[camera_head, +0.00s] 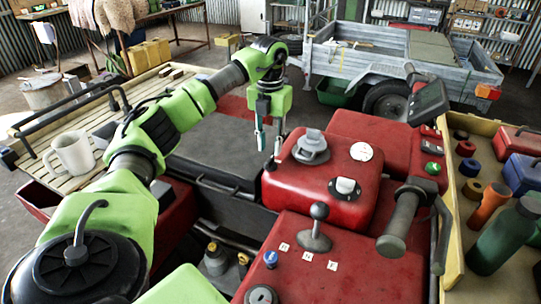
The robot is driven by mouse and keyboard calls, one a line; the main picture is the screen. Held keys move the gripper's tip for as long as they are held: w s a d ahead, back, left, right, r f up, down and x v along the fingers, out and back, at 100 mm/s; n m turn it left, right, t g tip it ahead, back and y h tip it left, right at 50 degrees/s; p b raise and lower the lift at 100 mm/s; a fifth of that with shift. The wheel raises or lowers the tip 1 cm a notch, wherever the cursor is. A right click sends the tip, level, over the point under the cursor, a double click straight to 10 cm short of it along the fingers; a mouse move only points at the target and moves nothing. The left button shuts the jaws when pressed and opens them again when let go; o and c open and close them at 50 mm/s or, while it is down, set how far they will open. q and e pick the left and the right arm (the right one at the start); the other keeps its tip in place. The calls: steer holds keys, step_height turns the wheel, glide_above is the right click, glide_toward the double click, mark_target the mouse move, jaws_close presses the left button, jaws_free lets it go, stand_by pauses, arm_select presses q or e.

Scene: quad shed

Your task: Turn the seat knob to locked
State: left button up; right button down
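Several knobs stand on the red quad bodywork: a large grey stepped knob or cap (311,147), a black-and-white knob (345,188), a small blue knob (271,259) and a round dial (262,295) cut by the lower edge. I cannot tell which one is the seat knob or read a locked mark. The dark seat (215,148) lies left of the red tank. My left gripper (268,141) points down beside the tank's far left corner, left of the grey knob. Its fingers are apart with nothing between them. My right gripper is out of view.
A ball-topped lever (319,212) and a handlebar grip (402,218) rise from the quad. A mug (73,152) stands on the slatted rack at left. A wooden tray (452,215) with bottle and tape rolls is at right. A trailer (385,58) stands behind.

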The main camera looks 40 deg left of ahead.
mark_target(270, 159)
arm_select(q)
steer(key=shift+f, duration=2.4)
jaws_close()
